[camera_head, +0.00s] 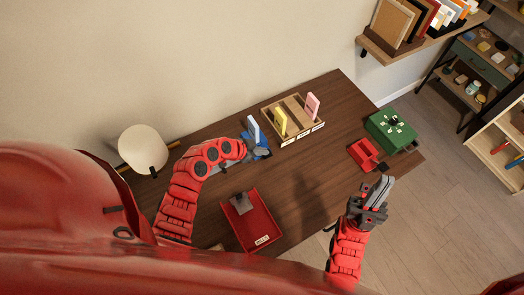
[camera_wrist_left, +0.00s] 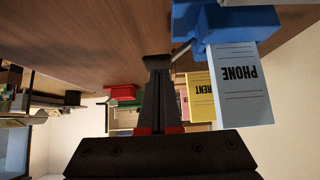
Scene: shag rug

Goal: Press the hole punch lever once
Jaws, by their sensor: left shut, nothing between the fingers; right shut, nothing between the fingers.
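A blue device, which looks like the hole punch (camera_head: 262,142), stands on the dark table with a white card (camera_head: 253,129) upright in it. In the left wrist view the blue body (camera_wrist_left: 205,25) is at the upper right, and the card (camera_wrist_left: 240,85) reads PHONE. A thin metal rod shows at its side. My left gripper (camera_head: 264,153) is shut and empty, right beside the blue device; its fingertips (camera_wrist_left: 157,62) are close to the rod, and contact cannot be told. My right gripper (camera_head: 383,187) is shut and empty, raised at the table's right front.
A wooden divided tray (camera_head: 270,112) with a yellow and a pink card stands behind. A red tray (camera_head: 264,238) labelled BILLS is in front. A small red tray (camera_head: 359,156) and a green box (camera_head: 377,131) are at the right. A round lamp (camera_head: 142,147) is left.

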